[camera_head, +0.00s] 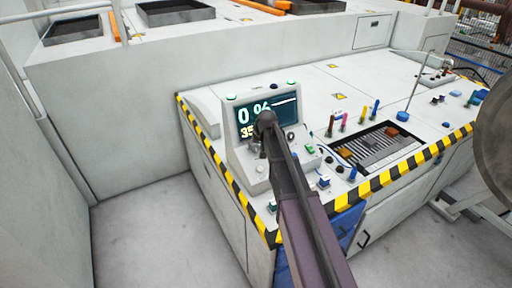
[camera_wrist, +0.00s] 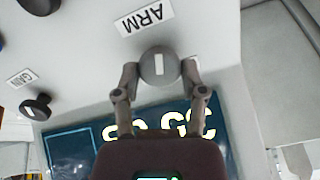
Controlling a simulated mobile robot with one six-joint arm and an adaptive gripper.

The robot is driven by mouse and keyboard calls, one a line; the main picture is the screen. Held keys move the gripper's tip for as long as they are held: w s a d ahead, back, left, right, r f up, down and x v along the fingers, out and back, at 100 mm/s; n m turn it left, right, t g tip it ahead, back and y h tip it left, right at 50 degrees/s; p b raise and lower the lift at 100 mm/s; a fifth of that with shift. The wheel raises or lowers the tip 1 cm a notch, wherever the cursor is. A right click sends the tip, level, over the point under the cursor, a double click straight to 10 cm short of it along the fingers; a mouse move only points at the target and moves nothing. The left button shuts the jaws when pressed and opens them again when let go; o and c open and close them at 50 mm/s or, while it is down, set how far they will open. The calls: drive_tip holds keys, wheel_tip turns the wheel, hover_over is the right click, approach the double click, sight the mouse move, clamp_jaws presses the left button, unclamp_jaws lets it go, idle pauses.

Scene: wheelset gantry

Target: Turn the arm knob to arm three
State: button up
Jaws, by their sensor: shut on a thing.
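The arm knob (camera_wrist: 160,67) is a round grey knob with a white pointer mark, seen in the wrist view below the upside-down label "ARM" (camera_wrist: 144,18). The pointer mark stands nearly upright in that view. My gripper (camera_wrist: 161,72) has one finger on each side of the knob and is shut on it. In the head view my arm crosses the control console (camera_head: 246,172) and hides the knob. The console's screen (camera_head: 284,106) reads "0 %" and a partly hidden number starting with 35.
A smaller dark knob (camera_wrist: 38,106) with a label sits left of the arm knob in the wrist view. Right of the console, the bench holds several coloured upright handles (camera_head: 345,120) and a black tray (camera_head: 399,140). A yellow-black striped edge (camera_head: 387,177) runs along the bench front.

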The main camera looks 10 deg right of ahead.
drive_tip(key=m, duration=0.7)
drive_tip(key=shift+s+d+f, duration=0.1)
drive_tip(key=m, duration=0.7)
idle(0.4)
drive_tip(key=o, duration=1.1)
drive_tip(key=shift+o, duration=0.2)
drive_tip(key=shift+n, duration=0.4)
